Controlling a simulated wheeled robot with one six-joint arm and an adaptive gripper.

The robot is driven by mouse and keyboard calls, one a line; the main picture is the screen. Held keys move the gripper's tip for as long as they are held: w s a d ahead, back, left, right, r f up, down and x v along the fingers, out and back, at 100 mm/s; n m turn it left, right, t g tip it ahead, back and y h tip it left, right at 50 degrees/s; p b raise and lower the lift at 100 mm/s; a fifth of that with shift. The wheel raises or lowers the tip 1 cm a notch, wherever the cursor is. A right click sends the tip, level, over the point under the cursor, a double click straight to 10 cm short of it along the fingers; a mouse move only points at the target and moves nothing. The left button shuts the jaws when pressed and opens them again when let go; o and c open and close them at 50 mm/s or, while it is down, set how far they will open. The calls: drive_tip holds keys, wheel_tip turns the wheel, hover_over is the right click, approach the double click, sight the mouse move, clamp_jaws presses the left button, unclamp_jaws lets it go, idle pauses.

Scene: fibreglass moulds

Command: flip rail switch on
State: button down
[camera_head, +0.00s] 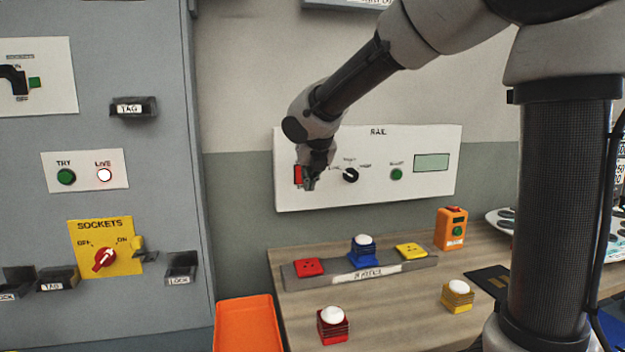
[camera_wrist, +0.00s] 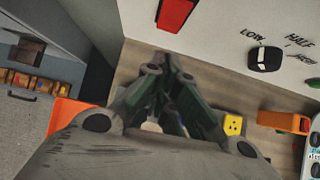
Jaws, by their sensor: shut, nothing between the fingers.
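The white RAIL panel (camera_head: 430,190) is on the wall. Its red switch (camera_head: 298,175) is at the left end, partly hidden behind my gripper (camera_head: 309,184). In the wrist view the red switch (camera_wrist: 176,12) shows at the top edge, just beyond my gripper (camera_wrist: 168,62). My gripper is shut and empty, close in front of the panel; I cannot tell whether it touches the switch. A black selector knob (camera_head: 350,175) sits to the right of the switch, and also shows in the wrist view (camera_wrist: 265,59). A green button (camera_head: 397,174) and a greenish display (camera_head: 431,162) are further right.
Below the panel is a wooden bench (camera_head: 390,309) with a grey holder (camera_head: 355,278), red, blue and yellow blocks, and an orange box (camera_head: 451,229). An orange bin (camera_head: 247,325) stands left of the bench. A grey cabinet (camera_head: 150,200) rises at the left.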

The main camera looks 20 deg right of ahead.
drive_tip(key=v, duration=0.9)
drive_tip(key=shift+r, duration=0.25)
drive_tip(key=shift+s, duration=0.1)
drive_tip(key=shift+s+a+f, duration=0.15)
drive_tip(key=shift+s+f, duration=0.05)
drive_tip(key=shift+f, duration=0.45)
